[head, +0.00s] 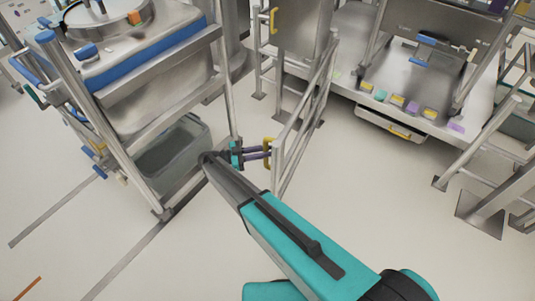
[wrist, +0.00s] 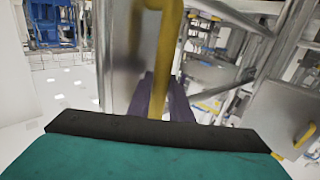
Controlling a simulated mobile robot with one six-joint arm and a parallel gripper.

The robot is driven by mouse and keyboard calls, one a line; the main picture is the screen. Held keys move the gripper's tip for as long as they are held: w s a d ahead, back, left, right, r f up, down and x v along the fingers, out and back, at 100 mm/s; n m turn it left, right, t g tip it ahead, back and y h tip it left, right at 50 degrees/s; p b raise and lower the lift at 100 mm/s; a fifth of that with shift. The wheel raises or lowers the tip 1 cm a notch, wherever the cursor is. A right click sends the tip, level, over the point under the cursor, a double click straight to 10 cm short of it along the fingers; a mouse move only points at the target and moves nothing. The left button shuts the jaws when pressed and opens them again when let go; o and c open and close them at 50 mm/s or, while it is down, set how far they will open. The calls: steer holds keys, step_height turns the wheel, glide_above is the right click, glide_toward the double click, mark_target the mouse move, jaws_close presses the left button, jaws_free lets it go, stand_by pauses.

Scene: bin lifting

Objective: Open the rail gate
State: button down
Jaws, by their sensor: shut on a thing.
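The rail gate (head: 280,172) is a frame of steel bars near the middle of the head view. A yellow handle (head: 268,154) is on its near end, and the handle stands large and upright in the wrist view (wrist: 159,75). My gripper (head: 266,153) reaches it from the left with two purple fingers. The fingers are shut on the handle, one on each side, also in the wrist view (wrist: 168,100). The handle hides part of the fingers there. I cannot tell how far the gate is swung.
A steel bin frame (head: 140,130) with a grey tub (head: 172,155) inside stands close on the left. A platform (head: 375,75) with several coloured blocks lies behind the gate. Steel stair rails (head: 480,145) stand at right. Floor in front is clear.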

steer(key=shift+w+r, duration=0.15)
steer(key=shift+w, duration=0.3)
steer(key=c, duration=1.6)
jaws_free()
steer(key=shift+s, duration=0.1)
steer(key=shift+a, duration=0.15)
steer(key=shift+s+a+b, duration=0.2)
steer(key=shift+a, duration=1)
steer(key=shift+s+a+b, duration=0.2)
steer(key=shift+s+a, duration=0.05)
steer(key=shift+a, duration=0.95)
steer(key=shift+s+a+b, duration=0.2)
steer(key=shift+a, duration=1)
steer(key=shift+c, duration=0.3)
